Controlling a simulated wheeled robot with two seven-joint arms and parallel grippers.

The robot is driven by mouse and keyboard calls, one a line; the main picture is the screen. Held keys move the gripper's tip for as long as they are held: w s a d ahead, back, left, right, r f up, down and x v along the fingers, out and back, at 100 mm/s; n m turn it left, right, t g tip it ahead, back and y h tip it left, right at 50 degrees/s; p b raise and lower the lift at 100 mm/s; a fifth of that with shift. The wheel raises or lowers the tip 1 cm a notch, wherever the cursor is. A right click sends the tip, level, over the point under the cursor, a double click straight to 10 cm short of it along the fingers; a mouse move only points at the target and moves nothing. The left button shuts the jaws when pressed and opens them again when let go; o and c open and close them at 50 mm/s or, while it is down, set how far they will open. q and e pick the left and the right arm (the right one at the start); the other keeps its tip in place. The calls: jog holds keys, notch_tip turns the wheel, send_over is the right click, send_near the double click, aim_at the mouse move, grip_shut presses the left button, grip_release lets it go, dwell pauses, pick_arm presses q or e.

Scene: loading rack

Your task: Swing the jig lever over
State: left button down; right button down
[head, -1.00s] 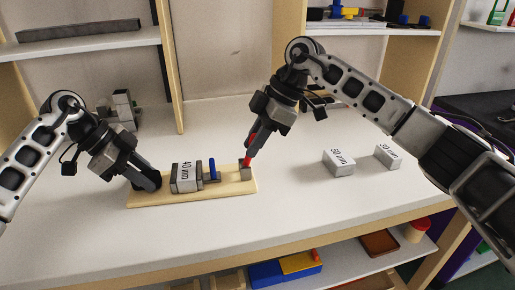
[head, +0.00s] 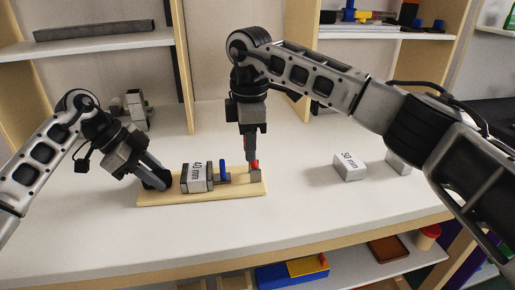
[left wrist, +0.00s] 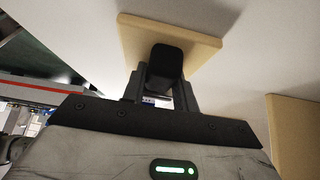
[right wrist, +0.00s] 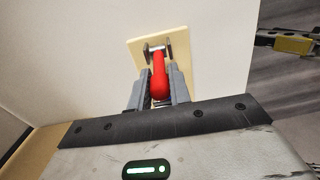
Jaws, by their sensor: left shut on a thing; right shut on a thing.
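The jig has a pale wooden base (head: 200,200) lying on the white bench. A grey block marked 40 mm (head: 196,178) sits on it, beside an upright blue handle (head: 223,171). The red lever (head: 254,165) is at the right end, above a small grey mount (head: 255,176). My right gripper (head: 250,156) points down and is shut on the lever, which shows between its fingers in the right wrist view (right wrist: 158,75). My left gripper (head: 157,180) is shut on a black post at the base's left end, seen in the left wrist view (left wrist: 165,66). The fingers partly hide both.
A grey block marked 50 mm (head: 349,167) and another block (head: 398,163) stand to the right. A grey fixture (head: 137,110) stands behind my left arm. Shelves rise at the back, and a lower shelf (head: 345,262) holds bins. The bench between jig and blocks is clear.

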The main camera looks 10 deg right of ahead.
jog(key=shift+a+f+h, duration=0.25)
jog(key=shift+h, duration=0.15)
jog(key=shift+a+f+h, duration=0.2)
jog(key=shift+a+h, duration=0.5)
jog(key=shift+h, duration=0.3)
jog(key=shift+a+f+h, duration=0.1)
jog(key=shift+a+h, duration=0.1)
jog(key=shift+h, duration=0.4)
jog(key=shift+a+f+h, duration=0.15)
jog(key=shift+a+h, duration=0.15)
jog(key=shift+h, duration=0.3)
jog(key=c, duration=1.4)
grip_release()
jog(key=shift+w, duration=0.1)
